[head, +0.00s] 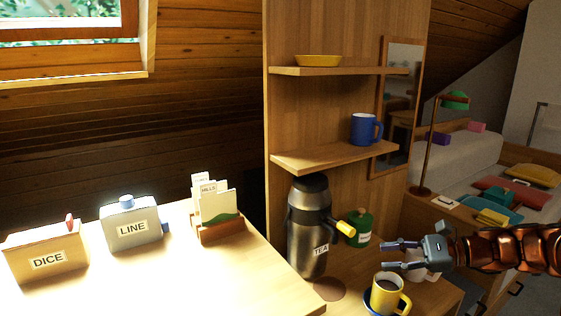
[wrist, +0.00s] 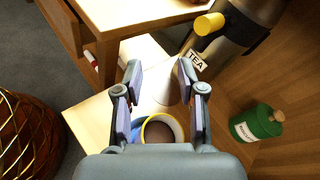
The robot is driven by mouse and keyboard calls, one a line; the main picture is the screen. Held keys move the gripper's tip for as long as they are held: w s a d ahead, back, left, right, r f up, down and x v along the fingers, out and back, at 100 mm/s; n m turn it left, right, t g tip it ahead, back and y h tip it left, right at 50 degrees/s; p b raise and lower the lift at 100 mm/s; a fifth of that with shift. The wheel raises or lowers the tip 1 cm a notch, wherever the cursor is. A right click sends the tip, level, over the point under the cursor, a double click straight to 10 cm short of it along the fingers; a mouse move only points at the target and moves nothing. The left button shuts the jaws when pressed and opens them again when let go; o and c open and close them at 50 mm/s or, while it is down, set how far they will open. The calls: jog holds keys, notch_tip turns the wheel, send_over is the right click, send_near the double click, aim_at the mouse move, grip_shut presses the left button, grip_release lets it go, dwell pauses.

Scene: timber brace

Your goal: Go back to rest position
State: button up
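My gripper (head: 402,256) is at the right in the head view, pointing left, just above and behind the yellow mug. In the wrist view its two fingers (wrist: 158,82) are spread apart with nothing between the tips. The yellow mug (head: 403,302) stands upright on a blue base or saucer and holds a dark drink. In the wrist view the mug (wrist: 180,125) shows below the fingers, partly hidden by my gripper.
A steel flask labelled TEA (head: 308,225) and a green jar (head: 360,230) stand close by. Shelves above hold a blue mug (head: 363,128) and a yellow dish (head: 318,61). Boxes labelled DICE (head: 47,259) and LINE (head: 131,230) and a card holder (head: 218,229) stand on the table.

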jog(key=s+a+r+n+g+h+p, duration=0.3)
jog(key=s+a+r+n+p, duration=0.2)
jog(key=s+a, duration=0.35)
jog(key=s+a+r+n+g+h+p, duration=0.3)
jog(key=s+a+r+n+p, duration=0.15)
jog(key=s+a+p, duration=0.35)
jog(key=s+d+r+n+h+p, duration=0.3)
jog(key=s+d+h+p, duration=0.1)
jog(key=s, duration=0.5)
jog(key=s+d+r+n+h+p, duration=0.3)
jog(key=s+d+n+h+p, duration=0.1)
jog(key=s, duration=0.5)
jog(key=shift+s+p, duration=0.15)
jog(key=shift+p, duration=0.4)
jog(key=shift+d+r, duration=0.1)
